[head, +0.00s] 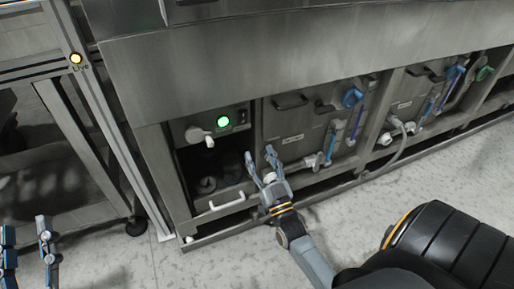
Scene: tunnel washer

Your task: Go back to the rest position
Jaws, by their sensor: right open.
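My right gripper (261,158) is in front of the lower panels of the steel washer (255,65). Its two fingers are spread apart, and I see nothing held between them. It overlaps the edge between an open dark compartment (215,165) and a closed grey door panel (290,125); I cannot tell whether it touches anything. My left gripper (27,238) is at the bottom left corner, partly cut off by the picture edge. Its two fingers stand apart with floor showing between them.
A green lit button (223,121) and a white lever handle (200,137) are above the compartment. Hoses and blue valve handles (352,97) line the panels to the right. A metal frame with a caster (135,226) stands at left. The floor (200,268) in front is clear.

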